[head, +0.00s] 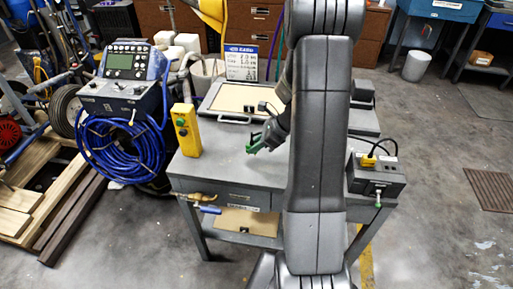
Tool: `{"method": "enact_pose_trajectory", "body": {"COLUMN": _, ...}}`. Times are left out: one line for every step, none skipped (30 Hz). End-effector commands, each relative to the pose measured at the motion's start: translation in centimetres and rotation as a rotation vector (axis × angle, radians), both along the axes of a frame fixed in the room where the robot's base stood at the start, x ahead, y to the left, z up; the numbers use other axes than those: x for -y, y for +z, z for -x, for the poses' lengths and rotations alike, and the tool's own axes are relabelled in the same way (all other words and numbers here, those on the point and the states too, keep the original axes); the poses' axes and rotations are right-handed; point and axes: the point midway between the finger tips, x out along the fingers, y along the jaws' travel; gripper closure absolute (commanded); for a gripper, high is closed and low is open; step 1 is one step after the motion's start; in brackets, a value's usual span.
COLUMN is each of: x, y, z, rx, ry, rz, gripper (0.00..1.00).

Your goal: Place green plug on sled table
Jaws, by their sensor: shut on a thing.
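The grey sled table (233,169) stands in the middle of the head view, with a drawer and a lower shelf under its top. My gripper (263,142) is over the table top, partly behind my own dark arm. It is shut on the green plug (254,146), a small green piece at the fingertips. The plug is just above or on the table surface; I cannot tell whether it touches.
A yellow button box (187,130) stands at the table's left edge. A framed tray (238,98) lies at the back. A black box with a yellow plug (376,173) is at the right edge. A blue cable coil (118,152) hangs to the left. The front-left top is clear.

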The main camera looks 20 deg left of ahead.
Motion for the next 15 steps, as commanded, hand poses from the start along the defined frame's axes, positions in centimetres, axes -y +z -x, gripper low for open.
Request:
{"method": "enact_pose_trajectory", "body": {"x": 0.03, "y": -0.86, "z": 0.04, "rx": -0.005, "ry": -0.001, "rz": 0.001, "gripper": 1.0}}
{"method": "enact_pose_trajectory", "body": {"x": 0.03, "y": -1.13, "z": 0.04, "rx": -0.003, "ry": -0.001, "rz": 0.001, "gripper": 1.0}}
{"method": "enact_pose_trajectory", "body": {"x": 0.01, "y": -1.33, "z": 0.03, "rx": -0.002, "ry": -0.001, "rz": 0.0, "gripper": 1.0}}
{"method": "enact_pose_trajectory", "body": {"x": 0.01, "y": -1.38, "z": 0.01, "rx": -0.001, "ry": -0.001, "rz": -0.001, "gripper": 1.0}}
{"method": "enact_pose_trajectory", "body": {"x": 0.0, "y": -1.37, "z": 0.0, "rx": -0.001, "ry": -0.001, "rz": -0.001, "gripper": 1.0}}
{"method": "enact_pose_trajectory", "body": {"x": 0.0, "y": -1.33, "z": 0.0, "rx": 0.001, "ry": -0.001, "rz": -0.001, "gripper": 1.0}}
{"method": "enact_pose_trajectory", "body": {"x": 0.0, "y": -1.32, "z": 0.0, "rx": 0.001, "ry": -0.001, "rz": -0.001, "gripper": 1.0}}
{"method": "enact_pose_trajectory", "body": {"x": 0.0, "y": -1.32, "z": 0.0, "rx": 0.0, "ry": 0.0, "rz": -0.001, "gripper": 1.0}}
{"method": "enact_pose_trajectory", "body": {"x": 0.0, "y": -1.32, "z": 0.0, "rx": 0.0, "ry": 0.0, "rz": 0.0, "gripper": 1.0}}
{"method": "enact_pose_trajectory", "body": {"x": 0.0, "y": -1.36, "z": 0.0, "rx": 0.0, "ry": 0.0, "rz": 0.0, "gripper": 1.0}}
{"method": "enact_pose_trajectory", "body": {"x": 0.0, "y": -1.43, "z": 0.0, "rx": 0.0, "ry": 0.0, "rz": 0.0, "gripper": 1.0}}
{"method": "enact_pose_trajectory", "body": {"x": 0.0, "y": -1.58, "z": 0.01, "rx": -0.001, "ry": -0.001, "rz": 0.0, "gripper": 1.0}}
{"method": "enact_pose_trajectory", "body": {"x": -0.01, "y": -1.7, "z": 0.01, "rx": -0.001, "ry": -0.001, "rz": 0.0, "gripper": 1.0}}
{"method": "enact_pose_trajectory", "body": {"x": -0.01, "y": -1.7, "z": 0.0, "rx": -0.001, "ry": -0.001, "rz": 0.0, "gripper": 0.78}}
{"method": "enact_pose_trajectory", "body": {"x": 0.0, "y": -1.62, "z": 0.0, "rx": -0.001, "ry": -0.001, "rz": 0.0, "gripper": 0.71}}
